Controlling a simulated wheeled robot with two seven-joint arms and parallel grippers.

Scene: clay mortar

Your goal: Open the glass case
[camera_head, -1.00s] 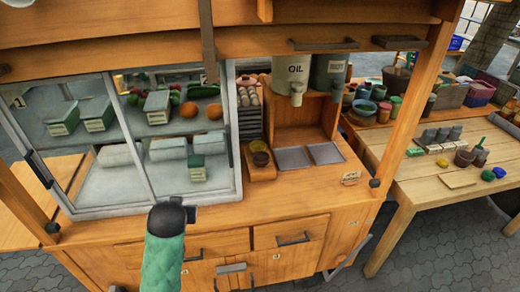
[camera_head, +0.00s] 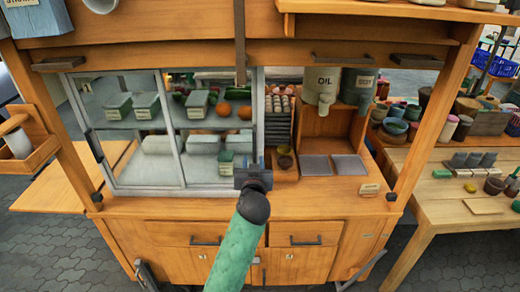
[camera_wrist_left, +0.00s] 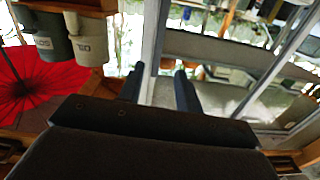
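The glass case (camera_head: 173,130) is on the left part of the wooden stall, with pale metal frames around clear panes. Both panes look closed. Food trays and vegetables show behind the glass. A dark handle (camera_head: 95,146) is on its left frame. My left gripper (camera_head: 250,172) is at the lower right corner of the case, in front of its right upright. In the left wrist view its two fingers (camera_wrist_left: 160,90) are apart, with the pale upright (camera_wrist_left: 152,50) just beyond and between them. Contact cannot be told. My right gripper is not in view.
Right of the case stand small bowls (camera_head: 285,162), a stack of dark trays (camera_head: 278,130), and the oil dispenser (camera_head: 326,86). Drawers with handles (camera_head: 305,241) are below the counter. A side table (camera_head: 450,205) with pots is at right.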

